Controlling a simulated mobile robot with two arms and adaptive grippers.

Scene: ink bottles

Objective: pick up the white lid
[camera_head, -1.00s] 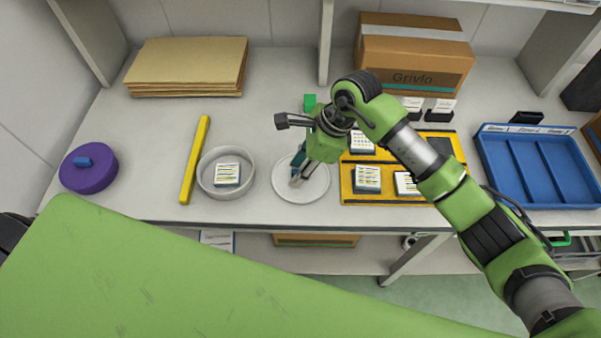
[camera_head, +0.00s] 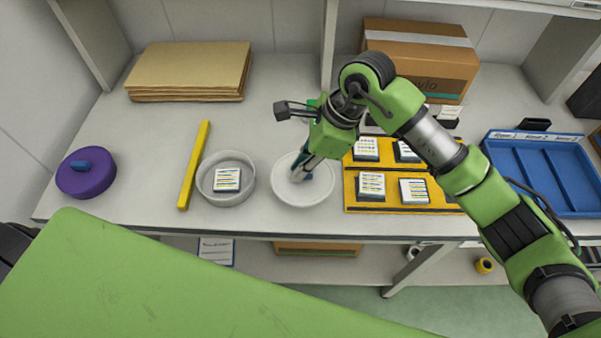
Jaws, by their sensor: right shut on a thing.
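The white lid (camera_head: 316,194) is a round, pale disc at the front middle of the bench, just right of a round white container (camera_head: 205,190). My right gripper (camera_head: 299,175) is over the lid's middle, pointing down, and is shut on it. The fingers hide the part they grip. I cannot tell whether the lid is clear of the bench. The container is open and holds a small labelled block (camera_head: 227,180). My left gripper is not in view.
A yellow bar (camera_head: 194,165) and a purple round lid (camera_head: 86,172) lie to the left. A yellow tray (camera_head: 391,207) with several labelled blocks is close on the right, then a blue tray (camera_head: 540,172). A cardboard box (camera_head: 420,55) and brown folders (camera_head: 189,68) stand behind.

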